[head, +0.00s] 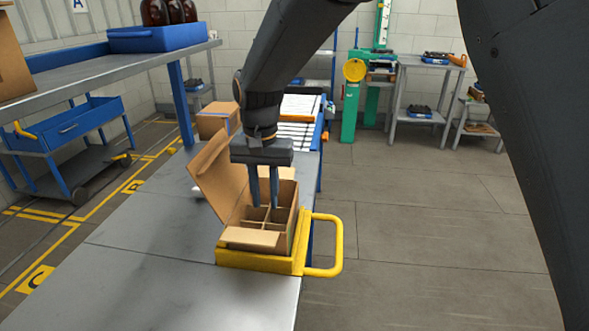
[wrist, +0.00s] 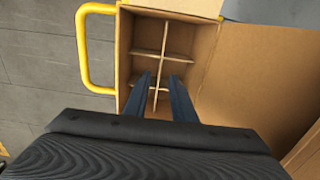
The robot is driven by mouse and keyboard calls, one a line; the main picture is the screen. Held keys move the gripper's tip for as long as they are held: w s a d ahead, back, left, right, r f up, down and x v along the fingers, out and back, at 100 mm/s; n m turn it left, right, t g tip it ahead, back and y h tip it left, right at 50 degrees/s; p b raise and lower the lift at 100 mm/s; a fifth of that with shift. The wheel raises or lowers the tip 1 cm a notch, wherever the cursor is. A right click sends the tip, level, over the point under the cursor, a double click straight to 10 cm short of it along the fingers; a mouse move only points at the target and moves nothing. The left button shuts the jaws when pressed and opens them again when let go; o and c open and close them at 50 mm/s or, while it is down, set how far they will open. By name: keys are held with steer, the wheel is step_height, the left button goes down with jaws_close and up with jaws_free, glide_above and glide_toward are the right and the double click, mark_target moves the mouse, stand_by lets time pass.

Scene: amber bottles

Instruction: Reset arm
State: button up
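My gripper (head: 264,205) points straight down over an open cardboard box (head: 290,222) with crossed dividers. In the wrist view, its two dark fingers (wrist: 163,78) stand apart with nothing between them, over the box's divided compartments (wrist: 150,50). The fingertips appear at or just inside the box opening; their exact depth is hard to tell. The compartments that show look empty. The box sits in a yellow holder (head: 258,263) with a looped handle (head: 338,245) on its right side.
The box stands on a long grey table (head: 150,235), whose front part is clear. A raised box flap (head: 220,180) leans left beside my gripper. Amber bottles (head: 170,12) and a blue bin (head: 155,38) are on a shelf at upper left. A smaller carton (head: 214,120) stands behind.

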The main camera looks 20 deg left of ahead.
steer(key=w+d+r+t+y+p, duration=0.1)
steer(key=w+d+r+p, duration=0.1)
steer(key=w+d+r, duration=0.4)
steer(key=s+d+f, duration=0.1)
steer(key=d+f, duration=0.2)
steer(key=d, duration=0.7)
steer(key=s+d+f+b, duration=0.1)
steer(key=s+d+f, duration=0.2)
steer(key=s+d, duration=0.5)
steer(key=s+d+f+m+h+b, duration=0.1)
steer(key=s+d+f, duration=0.3)
steer(key=s+d, duration=0.5)
steer(key=d, duration=0.8)
steer(key=shift+f, duration=0.15)
